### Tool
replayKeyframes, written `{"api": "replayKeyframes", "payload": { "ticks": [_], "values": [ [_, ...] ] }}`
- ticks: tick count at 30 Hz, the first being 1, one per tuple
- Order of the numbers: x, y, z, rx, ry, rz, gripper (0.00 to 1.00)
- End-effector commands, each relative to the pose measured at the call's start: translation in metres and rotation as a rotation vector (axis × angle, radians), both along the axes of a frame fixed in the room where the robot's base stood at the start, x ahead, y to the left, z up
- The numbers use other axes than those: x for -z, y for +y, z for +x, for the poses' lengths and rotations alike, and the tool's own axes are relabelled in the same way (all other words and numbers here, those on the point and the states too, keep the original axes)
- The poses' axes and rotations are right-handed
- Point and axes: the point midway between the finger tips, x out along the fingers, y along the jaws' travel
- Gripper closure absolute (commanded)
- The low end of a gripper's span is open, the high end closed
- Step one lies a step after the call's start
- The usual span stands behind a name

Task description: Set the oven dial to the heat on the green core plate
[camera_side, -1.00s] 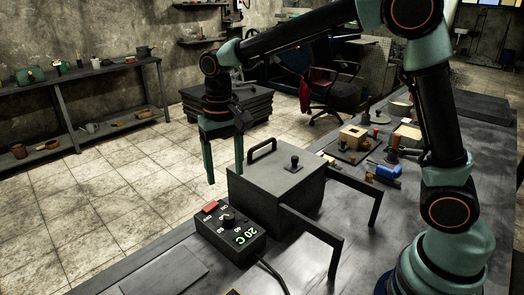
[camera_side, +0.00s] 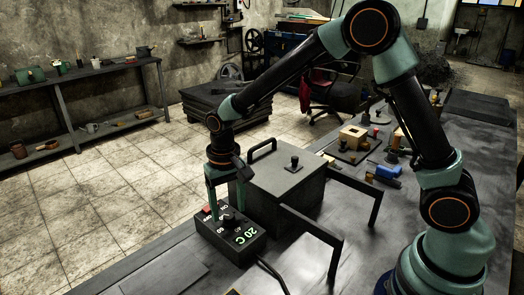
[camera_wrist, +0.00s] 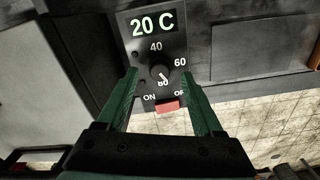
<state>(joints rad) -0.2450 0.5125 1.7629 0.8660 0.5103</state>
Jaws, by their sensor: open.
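The display (camera_wrist: 153,22) reads 20 C in green. A red switch (camera_wrist: 167,106) sits by the ON and OFF labels. My gripper (camera_wrist: 161,78) is open, its green fingers pointing down on either side of the dial; I cannot tell whether they touch it. In the side view my gripper (camera_side: 226,206) is over the box. I cannot make out a green core plate.
The grey oven (camera_side: 280,182) with a black handle stands directly behind the control box. Dark metal brackets (camera_side: 330,238) stand to its right. A wooden box (camera_side: 353,136) and a blue item (camera_side: 387,172) lie farther along the bench. A cable runs from the control box.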

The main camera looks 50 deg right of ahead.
Motion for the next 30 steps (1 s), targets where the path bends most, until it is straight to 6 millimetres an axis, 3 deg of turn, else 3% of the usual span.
{"api": "replayKeyframes", "payload": {
  "ticks": [5, 14, 15, 20, 30],
  "values": [
    [0.014, 0.0, 0.0, 0.0, 0.001, -0.001, 0.32],
    [0.016, 0.0, 0.0, 0.0, 0.0, 0.0, 0.32],
    [0.016, 0.0, 0.0, 0.0, 0.0, 0.0, 0.39],
    [0.016, 0.0, 0.0, 0.0, 0.0, 0.0, 1.0],
    [0.015, 0.0, 0.0, 0.041, 0.0, 0.0, 1.0]
  ]
}}
